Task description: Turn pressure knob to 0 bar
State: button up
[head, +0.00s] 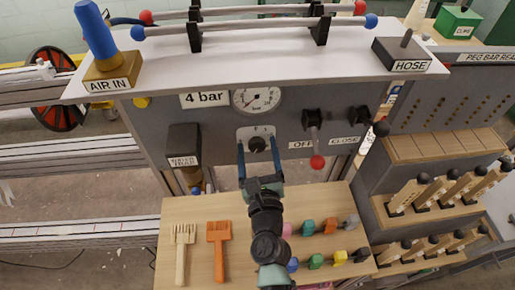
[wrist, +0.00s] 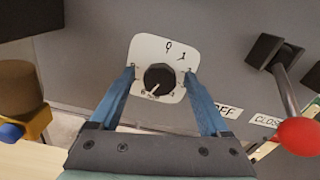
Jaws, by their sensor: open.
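The pressure knob (head: 257,144) is a black round knob on a white dial plate on the grey front panel. In the wrist view the knob (wrist: 159,79) has a pale pointer mark toward its lower left, and the plate (wrist: 150,51) bears "0" and "1" along its upper edge. My gripper (head: 259,158) is open, with its blue fingers on either side of the knob. In the wrist view my gripper (wrist: 160,76) shows a gap between each finger and the knob. A pressure gauge (head: 257,100) and a "4 bar" label (head: 205,99) are above the knob.
A lever with a red ball (head: 317,161) hangs right of the knob, close to my gripper; it also shows in the wrist view (wrist: 298,135). A black water-trap box (head: 184,145) is at left.

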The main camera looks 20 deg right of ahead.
grip_shut()
jog(key=shift+n, duration=0.3)
